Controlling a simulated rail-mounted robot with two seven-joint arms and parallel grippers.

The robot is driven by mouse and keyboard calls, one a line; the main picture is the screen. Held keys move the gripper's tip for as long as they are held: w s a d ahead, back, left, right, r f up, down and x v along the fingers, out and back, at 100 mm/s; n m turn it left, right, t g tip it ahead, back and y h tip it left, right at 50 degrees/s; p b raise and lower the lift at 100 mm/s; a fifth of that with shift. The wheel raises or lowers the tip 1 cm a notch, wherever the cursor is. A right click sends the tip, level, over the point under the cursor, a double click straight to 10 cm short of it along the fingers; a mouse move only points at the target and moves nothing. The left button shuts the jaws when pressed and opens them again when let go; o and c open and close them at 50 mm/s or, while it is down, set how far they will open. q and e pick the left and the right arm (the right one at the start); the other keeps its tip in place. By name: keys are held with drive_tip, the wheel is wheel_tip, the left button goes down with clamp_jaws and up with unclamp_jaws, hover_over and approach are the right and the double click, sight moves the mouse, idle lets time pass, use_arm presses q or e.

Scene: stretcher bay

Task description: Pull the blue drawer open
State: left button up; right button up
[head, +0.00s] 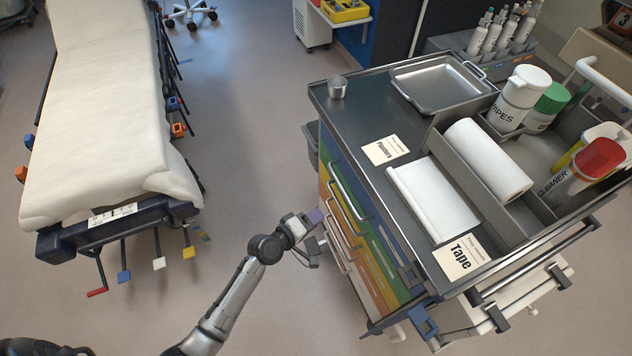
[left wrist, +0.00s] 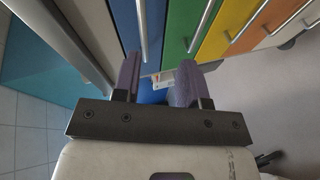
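The blue drawer (left wrist: 155,18) is the uppermost coloured front of the cart, above the green one; it looks flush with the cart. Its long metal bar handle (left wrist: 142,30) runs up the left wrist view. My left gripper (head: 313,219) is beside the drawer fronts in the head view. In the left wrist view its two purple fingers (left wrist: 158,64) are apart, with nothing clamped between them. The handle's near end shows in the gap, closer to the left finger; I cannot tell how far it is from the fingertips. My right gripper is not in view.
The cart's metal top (head: 355,118) holds a tray (head: 440,85), a small cup (head: 337,87), bottles and a white roll (head: 487,160). Green, yellow and orange drawers with bar handles lie below the blue one. A stretcher (head: 105,110) stands left, with open floor between.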

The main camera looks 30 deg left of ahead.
sight(343, 187)
use_arm(q)
drive_tip(key=w+n+b, duration=0.1)
drive_tip(key=w, duration=0.3)
drive_tip(key=w+d+t+b, duration=0.1)
drive_tip(key=w, duration=0.4)
drive_tip(key=w+d+f+n+y+b, duration=0.1)
drive_tip(key=w, duration=0.4)
drive_tip(key=shift+d+n, duration=0.15)
drive_tip(key=shift+n, duration=0.15)
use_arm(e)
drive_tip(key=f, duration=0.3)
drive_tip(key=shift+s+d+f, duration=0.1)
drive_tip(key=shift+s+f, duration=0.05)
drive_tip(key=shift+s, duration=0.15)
use_arm(q)
drive_tip(key=shift+c, duration=0.3)
clamp_jaws()
